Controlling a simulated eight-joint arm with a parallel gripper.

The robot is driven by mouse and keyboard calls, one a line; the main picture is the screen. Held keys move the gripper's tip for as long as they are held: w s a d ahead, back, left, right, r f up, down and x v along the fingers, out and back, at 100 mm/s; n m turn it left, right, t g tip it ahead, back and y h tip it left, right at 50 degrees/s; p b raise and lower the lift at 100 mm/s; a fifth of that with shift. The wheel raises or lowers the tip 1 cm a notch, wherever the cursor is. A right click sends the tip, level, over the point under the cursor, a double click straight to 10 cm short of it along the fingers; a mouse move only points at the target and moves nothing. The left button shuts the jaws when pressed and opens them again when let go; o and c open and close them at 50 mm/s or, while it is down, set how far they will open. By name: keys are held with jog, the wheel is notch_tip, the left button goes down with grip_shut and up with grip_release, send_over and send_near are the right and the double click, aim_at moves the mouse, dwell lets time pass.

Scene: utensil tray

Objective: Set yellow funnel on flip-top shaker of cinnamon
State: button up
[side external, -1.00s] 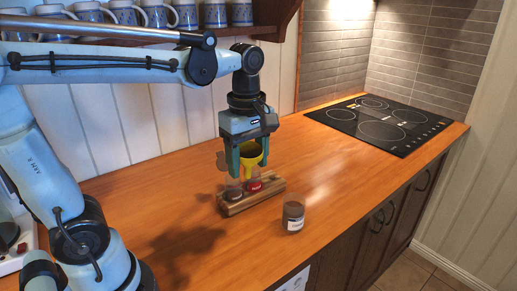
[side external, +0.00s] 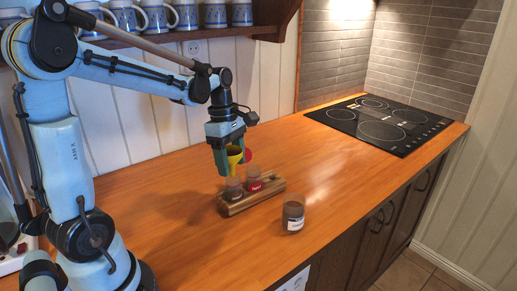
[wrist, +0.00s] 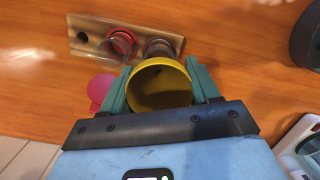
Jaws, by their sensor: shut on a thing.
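My gripper (side external: 229,168) is shut on the yellow funnel (side external: 235,155), wide mouth up. In the wrist view the funnel (wrist: 160,90) sits between the green fingers. In the side view it hangs over the left, dark-filled shaker (side external: 234,190) in the wooden rack; whether its spout touches the shaker is hidden. The red-labelled shaker (side external: 254,183) stands to the right in the rack. Both also show in the wrist view, the red one (wrist: 121,44) left of the dark one (wrist: 158,47). I cannot read which label says cinnamon.
The wooden rack (side external: 231,208) has an empty hole in the wrist view. A loose jar (side external: 293,213) with brown contents stands in front of it. A red disc (side external: 247,156), apparently a raised lid, is beside the funnel. The counter toward the cooktop (side external: 380,124) is clear.

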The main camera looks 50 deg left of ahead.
aim_at(232, 175)
jog(key=shift+f, duration=1.85)
jog(key=shift+f, duration=0.4)
jog(key=o, duration=0.8)
jog(key=shift+r, duration=0.1)
jog(key=shift+s+a+r, duration=0.1)
jog(key=shift+a+r, duration=0.15)
jog(key=shift+r, duration=1.55)
jog(key=shift+w+a+r, duration=0.1)
jog(key=shift+a+r, duration=0.2)
jog(key=shift+r, duration=1.45)
jog(key=shift+s+a+r, duration=0.1)
jog(key=shift+a+r, duration=0.15)
jog(key=shift+r, duration=1.55)
